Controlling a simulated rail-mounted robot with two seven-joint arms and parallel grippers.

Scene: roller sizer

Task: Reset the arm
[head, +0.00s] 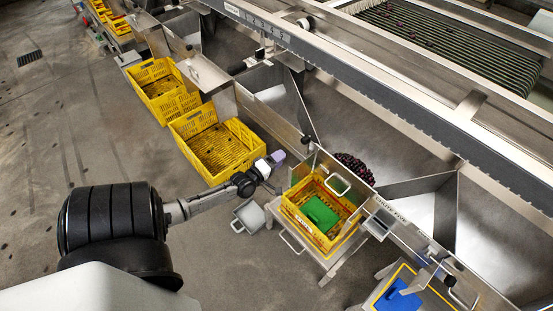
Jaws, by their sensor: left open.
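My left arm (205,202) comes in from the lower left and reaches toward the middle of the head view. My left gripper (274,183) is at its end, open, with nothing seen between its fingers. It is above the floor side of the chutes, between a yellow crate (182,130) on its upper left and a yellow crate with a green sheet inside (288,208) on its lower right. The fingertips are small in the picture. My right gripper is not in view.
A small grey container (247,216) stands below the gripper. Dark round fruit (353,168) is heaped in a chute. The steel sizer frame (400,105) runs diagonally. A blue item (398,298) lies at lower right. The grey floor (75,130) on the left is largely clear.

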